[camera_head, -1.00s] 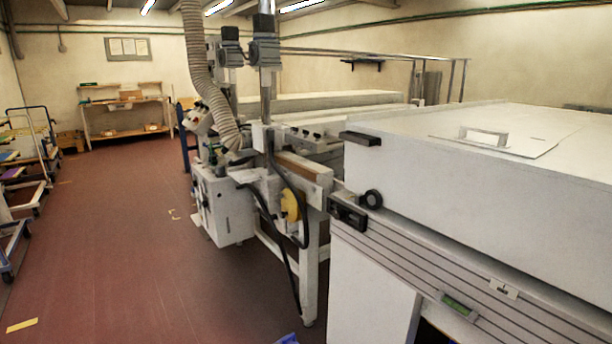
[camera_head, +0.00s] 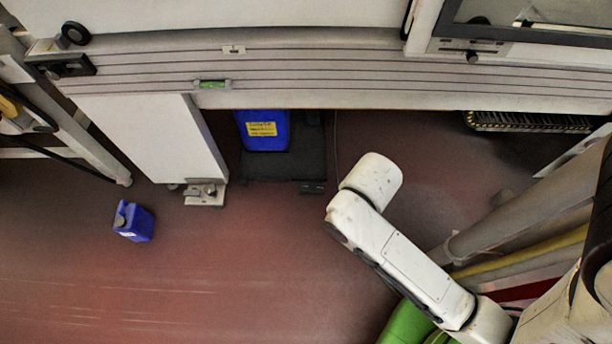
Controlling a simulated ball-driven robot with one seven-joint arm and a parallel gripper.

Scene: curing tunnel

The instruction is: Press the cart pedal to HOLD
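A low black platform or cart (camera_head: 284,166) stands on the floor beneath the machine, with a blue container (camera_head: 265,131) with a yellow label on it. A small dark block (camera_head: 312,187) at the platform's front right edge may be the pedal. I cannot read any HOLD marking or tell the pedal's position. My white arm reaches in from the lower right, its rounded joint right of the platform and apart from it in the picture. My gripper does not show.
A white machine panel (camera_head: 150,135) and a metal foot (camera_head: 205,194) stand left of the platform. A blue jug (camera_head: 133,222) is on the floor at left. A black-and-yellow edged step or mat (camera_head: 530,122) lies at right. The red floor in front is mostly clear.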

